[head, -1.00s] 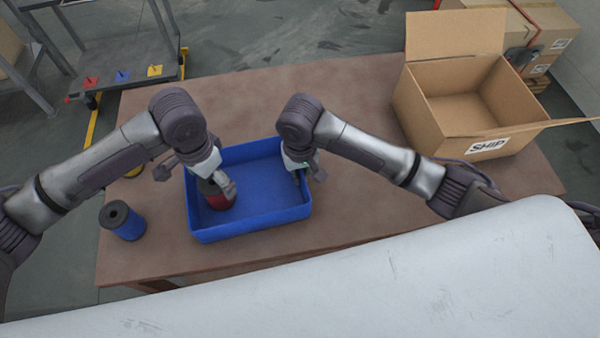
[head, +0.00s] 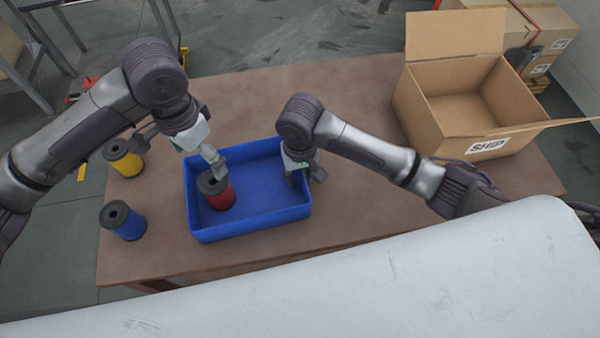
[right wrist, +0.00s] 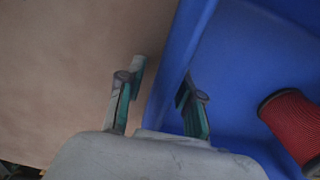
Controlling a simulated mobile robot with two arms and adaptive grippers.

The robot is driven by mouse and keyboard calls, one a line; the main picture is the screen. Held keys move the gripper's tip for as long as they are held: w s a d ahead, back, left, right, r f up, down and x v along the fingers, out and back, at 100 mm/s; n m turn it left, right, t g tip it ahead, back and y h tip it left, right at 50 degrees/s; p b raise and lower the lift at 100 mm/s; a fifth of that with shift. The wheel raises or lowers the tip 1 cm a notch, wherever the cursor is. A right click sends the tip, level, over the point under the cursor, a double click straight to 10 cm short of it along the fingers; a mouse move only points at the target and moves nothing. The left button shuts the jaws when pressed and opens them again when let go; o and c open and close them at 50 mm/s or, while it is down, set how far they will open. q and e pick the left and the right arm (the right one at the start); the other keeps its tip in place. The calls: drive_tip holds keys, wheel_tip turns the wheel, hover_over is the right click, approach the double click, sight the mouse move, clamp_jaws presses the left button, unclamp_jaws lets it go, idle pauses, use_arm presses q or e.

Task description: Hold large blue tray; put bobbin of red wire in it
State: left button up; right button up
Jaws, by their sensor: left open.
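The large blue tray (head: 262,205) lies on the brown table. The bobbin of red wire (head: 219,195), with dark flanges, stands inside it at the left; it also shows in the right wrist view (right wrist: 296,128). My left gripper (head: 180,148) is open and empty, above and behind the bobbin near the tray's left rear corner, one finger over the tray.
A yellow bobbin (head: 124,158) and a blue bobbin (head: 123,221) stand on the table left of the tray. An open cardboard box marked SHIP (head: 452,112) stands at the right rear. The table (head: 345,95) between tray and box is clear except for my right arm.

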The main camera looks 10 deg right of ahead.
wheel_tip(320, 180, up, 12)
idle(0.6)
